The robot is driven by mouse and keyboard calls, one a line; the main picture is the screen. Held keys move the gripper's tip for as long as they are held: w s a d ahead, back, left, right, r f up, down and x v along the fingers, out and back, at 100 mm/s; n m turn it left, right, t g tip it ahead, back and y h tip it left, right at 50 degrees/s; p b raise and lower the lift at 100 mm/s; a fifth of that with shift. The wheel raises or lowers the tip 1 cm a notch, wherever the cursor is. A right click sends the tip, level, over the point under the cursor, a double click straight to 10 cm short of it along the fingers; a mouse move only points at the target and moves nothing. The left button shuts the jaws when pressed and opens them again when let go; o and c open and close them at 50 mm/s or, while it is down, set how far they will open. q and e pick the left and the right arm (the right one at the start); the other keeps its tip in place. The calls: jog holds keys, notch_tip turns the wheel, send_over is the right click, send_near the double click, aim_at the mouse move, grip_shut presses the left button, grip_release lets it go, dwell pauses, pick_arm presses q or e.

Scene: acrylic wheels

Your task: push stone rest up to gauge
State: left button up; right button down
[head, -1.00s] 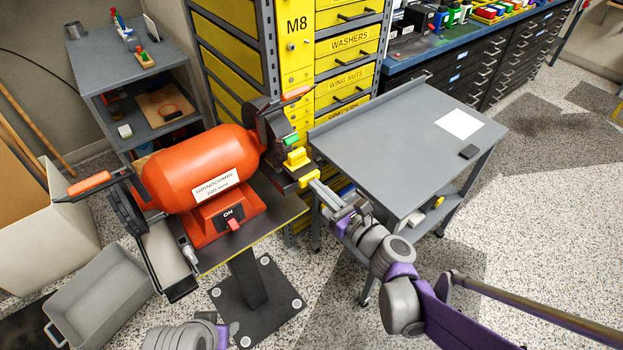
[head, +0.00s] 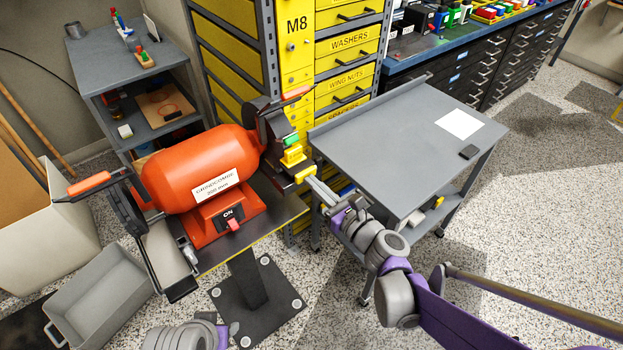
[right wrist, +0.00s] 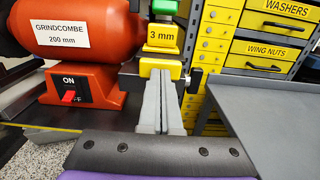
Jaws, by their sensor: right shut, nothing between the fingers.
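The orange bench grinder (head: 205,170) stands on a pedestal with its right wheel (head: 272,125) at the back. In front of that wheel is a yellow stepped piece (head: 293,156), which I take for the stone rest; the right wrist view shows its lower yellow bar (right wrist: 160,66). A yellow block marked 3 mm (right wrist: 162,39) with a green top (right wrist: 164,7), seemingly the gauge, shows above the bar. My right gripper (head: 310,181) is shut and empty. Its fingertips (right wrist: 161,74) are at the bar's near face; contact is hard to tell. My left gripper is out of view.
A grey table (head: 400,135) stands right of the grinder, and yellow drawers (head: 347,80) stand behind. A grey bin (head: 98,295) is on the floor at left.

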jog(key=shift+w+a, duration=0.1)
jog(key=shift+w, duration=0.05)
jog(key=v, duration=0.6)
dwell(0.6)
dwell(0.3)
